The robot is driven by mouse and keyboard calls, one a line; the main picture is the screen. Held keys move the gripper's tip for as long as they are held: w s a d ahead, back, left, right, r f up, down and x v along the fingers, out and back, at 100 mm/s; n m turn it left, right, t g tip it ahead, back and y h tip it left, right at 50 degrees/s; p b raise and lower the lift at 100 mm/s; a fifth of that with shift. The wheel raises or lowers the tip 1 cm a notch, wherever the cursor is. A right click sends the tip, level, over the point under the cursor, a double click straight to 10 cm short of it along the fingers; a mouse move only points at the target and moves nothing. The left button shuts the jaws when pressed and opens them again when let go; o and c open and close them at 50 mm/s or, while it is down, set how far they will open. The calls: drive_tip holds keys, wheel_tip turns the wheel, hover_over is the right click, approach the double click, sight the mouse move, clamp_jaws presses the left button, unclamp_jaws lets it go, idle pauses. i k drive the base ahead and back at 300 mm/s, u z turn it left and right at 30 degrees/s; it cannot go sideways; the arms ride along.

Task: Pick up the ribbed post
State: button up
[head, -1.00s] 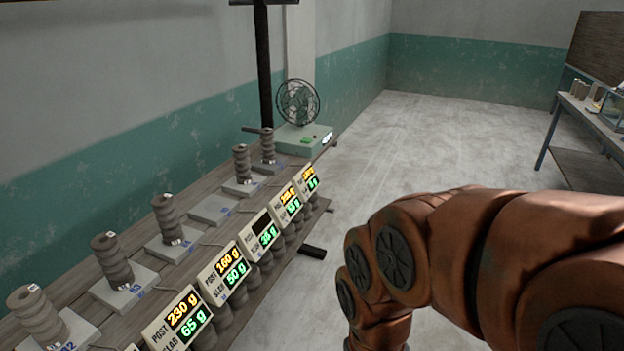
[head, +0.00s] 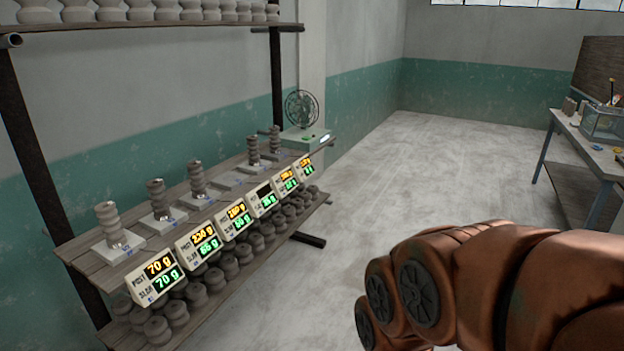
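Several grey ribbed posts stand upright in a row on the wooden shelf. The nearest ribbed post (head: 107,218) is at the left on a pale slab (head: 117,247). Two more follow behind it, the second post (head: 157,197) and the third post (head: 196,178). A bare slab (head: 228,179) comes after these. Farther back stand another post (head: 254,152) and the farthest post (head: 274,139). I cannot tell which one the task means. My copper-coloured arm fills the lower right, well apart from the posts. My gripper is outside the picture.
Displays line the shelf's front edge; the nearest display (head: 157,274) reads 70 g twice. A fan (head: 301,108) stands at the far end. Lumpy grey pieces fill the lower shelf (head: 215,318) and upper shelf (head: 150,28). A table (head: 590,140) stands right. The middle floor (head: 360,200) is clear.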

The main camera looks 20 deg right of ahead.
sight(274, 131)
drive_tip(key=z, duration=0.95)
drive_tip(key=i, duration=1.75)
drive_tip(key=u, duration=0.95)
